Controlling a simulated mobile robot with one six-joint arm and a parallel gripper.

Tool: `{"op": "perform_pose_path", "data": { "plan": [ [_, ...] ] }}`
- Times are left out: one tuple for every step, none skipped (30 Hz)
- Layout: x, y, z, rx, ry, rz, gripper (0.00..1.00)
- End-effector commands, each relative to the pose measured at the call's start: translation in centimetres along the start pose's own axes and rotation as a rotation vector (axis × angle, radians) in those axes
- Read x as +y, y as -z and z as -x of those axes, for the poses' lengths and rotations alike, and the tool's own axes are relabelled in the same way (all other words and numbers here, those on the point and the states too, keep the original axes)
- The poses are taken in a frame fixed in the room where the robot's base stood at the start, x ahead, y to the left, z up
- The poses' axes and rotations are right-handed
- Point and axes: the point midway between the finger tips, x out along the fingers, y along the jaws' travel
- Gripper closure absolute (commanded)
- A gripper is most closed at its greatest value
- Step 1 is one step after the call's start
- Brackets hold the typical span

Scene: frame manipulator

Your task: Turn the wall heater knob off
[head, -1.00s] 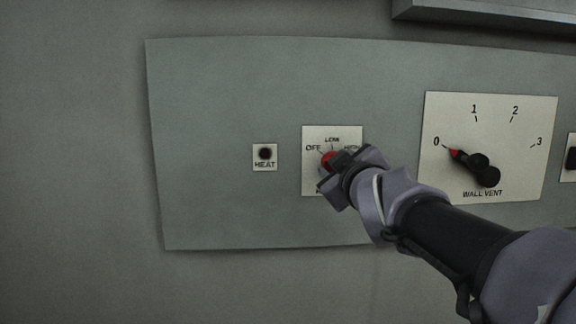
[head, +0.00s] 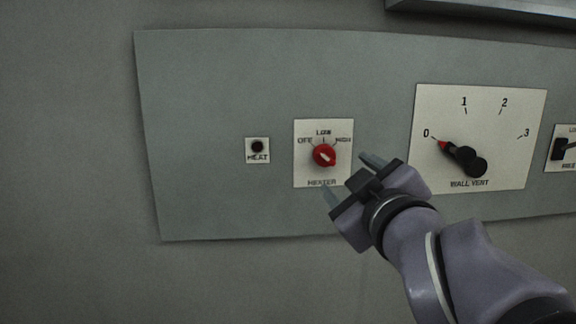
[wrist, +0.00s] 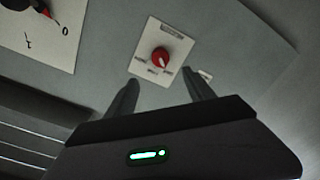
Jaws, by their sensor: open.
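The red heater knob (head: 324,156) sits on a white plate (head: 306,176) marked OFF, LOW, HIGH and HEATER. A small pale mark on the knob's face appears to slant toward OFF, but it is too small to be sure. The knob also shows in the wrist view (wrist: 160,56), upside down, beyond the fingertips. My gripper (head: 350,179) is open and empty, to the lower right of the knob in the head view and apart from it. Its two fingers also show in the wrist view (wrist: 162,80), spread to either side below the knob.
A small HEAT indicator (head: 257,147) is left of the heater plate. A WALL VENT dial (head: 462,157) with a black, red-tipped pointer at 0 is to the right. Another switch plate (head: 562,150) is at the right edge. A ledge (head: 490,10) juts out above the panel.

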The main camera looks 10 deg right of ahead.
Motion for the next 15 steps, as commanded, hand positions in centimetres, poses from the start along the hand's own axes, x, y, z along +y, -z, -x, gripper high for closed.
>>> {"op": "perform_pose_path", "data": {
  "plan": [
    [0.5,0.5,1.3,0.0,-0.002,0.001,0.38],
    [0.5,0.5,1.9,0.0,-0.002,0.0,0.38],
    [0.4,0.5,2.6,-0.001,-0.002,0.0,0.38],
    [0.4,0.4,3.0,-0.001,-0.001,0.001,0.38],
    [0.3,0.3,3.3,0.0,-0.001,-0.001,0.38],
    [0.2,0.3,3.7,0.0,-0.001,0.0,0.38],
    [0.2,0.2,3.9,0.0,0.0,0.001,0.38],
    [0.1,0.1,4.0,0.0,0.0,0.001,0.38],
    [0.1,0.1,4.1,0.0,0.0,0.001,0.38],
    [0.0,0.0,4.1,0.0,0.001,0.0,0.38],
    [0.0,0.0,4.1,0.0,0.001,0.0,0.38],
    [0.0,0.0,4.1,0.0,0.001,0.0,0.38],
    [-0.1,0.0,4.1,0.0,0.001,0.0,0.38],
    [-0.1,0.0,4.1,0.0,0.001,0.0,0.38],
    [-0.1,-0.1,4.1,-0.001,0.001,0.0,0.38]
  ]
}}
